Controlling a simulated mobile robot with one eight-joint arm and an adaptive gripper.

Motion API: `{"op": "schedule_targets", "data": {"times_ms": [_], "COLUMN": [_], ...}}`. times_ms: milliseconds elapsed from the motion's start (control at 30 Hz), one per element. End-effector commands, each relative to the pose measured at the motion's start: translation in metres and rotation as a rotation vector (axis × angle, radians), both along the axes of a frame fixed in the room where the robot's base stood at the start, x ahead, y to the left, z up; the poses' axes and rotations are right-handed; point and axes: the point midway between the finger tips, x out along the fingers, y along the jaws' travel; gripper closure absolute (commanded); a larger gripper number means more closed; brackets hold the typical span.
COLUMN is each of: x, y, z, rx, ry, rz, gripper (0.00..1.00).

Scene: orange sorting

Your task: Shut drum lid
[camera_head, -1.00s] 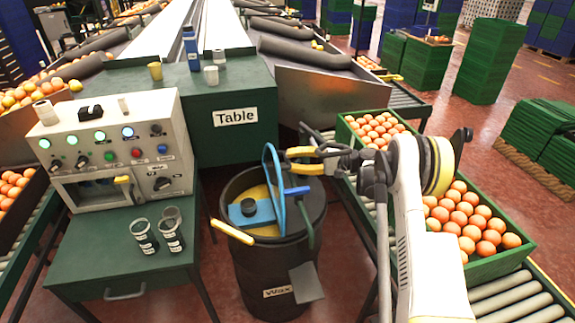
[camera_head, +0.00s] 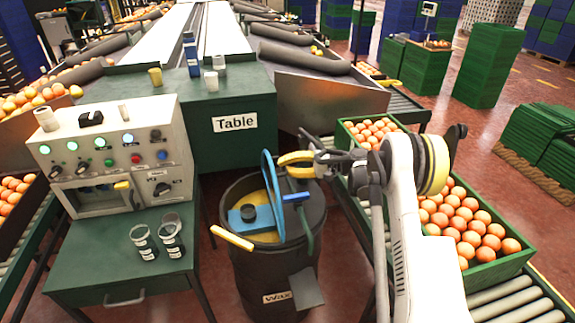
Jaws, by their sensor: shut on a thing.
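The black drum (camera_head: 268,270), labelled Wax, stands on the floor in front of the green table. Its blue lid (camera_head: 267,175) stands steeply raised, seen nearly edge-on, above the drum's open mouth. A blue piece with a dark round cap (camera_head: 248,212) lies inside over yellowish contents. A blue-tipped handle (camera_head: 296,197) sticks out at the right of the lid. My gripper (camera_head: 284,165), with yellow fingers, is at the upper right edge of the lid and shut on it. The exact contact is small and hard to make out.
A yellow-handled bar (camera_head: 232,237) juts from the drum's left rim. A control box (camera_head: 110,155) and two dark cups stand on the left green bench (camera_head: 120,270). A green crate of oranges (camera_head: 500,268) sits on rollers at right, near my arm.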

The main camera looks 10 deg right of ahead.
Motion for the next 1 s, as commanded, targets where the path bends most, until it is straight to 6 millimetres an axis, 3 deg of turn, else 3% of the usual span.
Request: {"op": "schedule_targets", "data": {"times_ms": [33, 167, 467, 500, 567, 867, 1000], "x": [-0.001, 0.0, 0.0, 0.0, 0.0, -0.002, -0.009], "y": [0.012, 0.028, 0.031, 0.031, 0.031, 0.028, 0.01], "z": [0.01, 0.007, 0.007, 0.007, 0.007, 0.007, 0.012], "rx": [-0.041, -0.051, -0.049, -0.049, -0.049, -0.05, -0.049], "ry": [-0.001, -0.002, -0.002, -0.002, -0.002, -0.002, -0.001], "rz": [0.005, 0.004, 0.002, 0.002, 0.002, 0.002, 0.0], "gripper": [1.0, 1.0, 1.0, 0.82, 0.64, 0.64, 0.64]}}
